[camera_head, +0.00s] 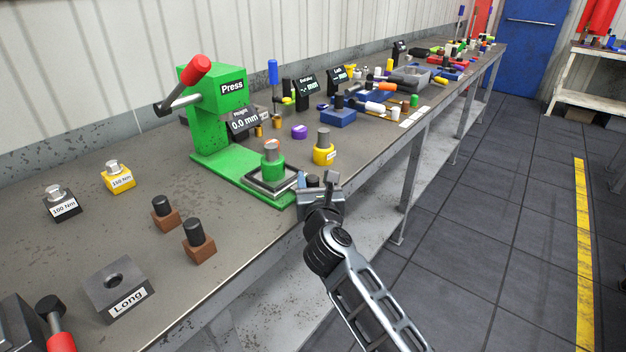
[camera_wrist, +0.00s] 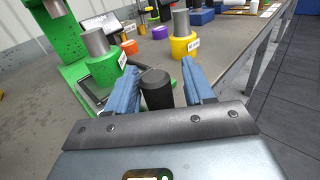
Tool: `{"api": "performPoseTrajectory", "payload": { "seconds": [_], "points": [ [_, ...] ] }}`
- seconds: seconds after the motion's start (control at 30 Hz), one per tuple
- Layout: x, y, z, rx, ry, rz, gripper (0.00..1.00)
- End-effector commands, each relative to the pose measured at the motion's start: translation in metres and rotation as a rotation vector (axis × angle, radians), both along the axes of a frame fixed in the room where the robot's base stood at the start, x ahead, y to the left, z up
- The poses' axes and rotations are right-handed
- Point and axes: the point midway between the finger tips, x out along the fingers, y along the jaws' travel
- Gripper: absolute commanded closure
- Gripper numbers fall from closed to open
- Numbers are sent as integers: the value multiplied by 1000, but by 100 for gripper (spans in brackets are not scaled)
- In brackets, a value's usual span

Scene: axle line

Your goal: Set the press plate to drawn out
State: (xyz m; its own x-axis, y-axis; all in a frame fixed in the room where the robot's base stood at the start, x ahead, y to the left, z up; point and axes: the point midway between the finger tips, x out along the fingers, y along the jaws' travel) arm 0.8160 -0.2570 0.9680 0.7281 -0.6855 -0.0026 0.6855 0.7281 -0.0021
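The green press (camera_head: 215,110) stands on the bench with a long green base. Its press plate (camera_head: 262,187), a dark square plate with a light rim, lies on the front part of that base. A green part with a grey pin (camera_head: 271,166) stands on the plate; this part also shows in the wrist view (camera_wrist: 104,66). My gripper (camera_wrist: 162,85) is at the bench's front edge, beside the plate. Its blue fingers are apart, on either side of a black knob (camera_wrist: 156,90), with a visible gap on the right. The knob's join to the plate is hidden.
A yellow part with a grey pin (camera_head: 324,153) stands close behind my gripper. The press lever with a red grip (camera_head: 197,70) is raised at the upper left. A height display (camera_head: 244,121) reads 0.0 mm. Free floor lies right of the bench.

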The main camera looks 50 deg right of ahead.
Motion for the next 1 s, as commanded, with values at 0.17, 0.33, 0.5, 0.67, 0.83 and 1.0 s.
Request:
{"api": "performPoseTrajectory", "payload": {
  "seconds": [0.17, 0.33, 0.5, 0.67, 0.83, 1.0],
  "points": [
    [1, 1, 1, 0, -1, 2, 43],
    [-1, 4, 0, 0, -1, 4, 43],
    [-18, 19, -1, -1, -1, 6, 43],
    [-38, 37, -1, -1, -1, 4, 43],
    [-52, 50, 0, 0, -1, 3, 43],
    [-57, 54, 0, 0, -1, 3, 43]
  ]
}}
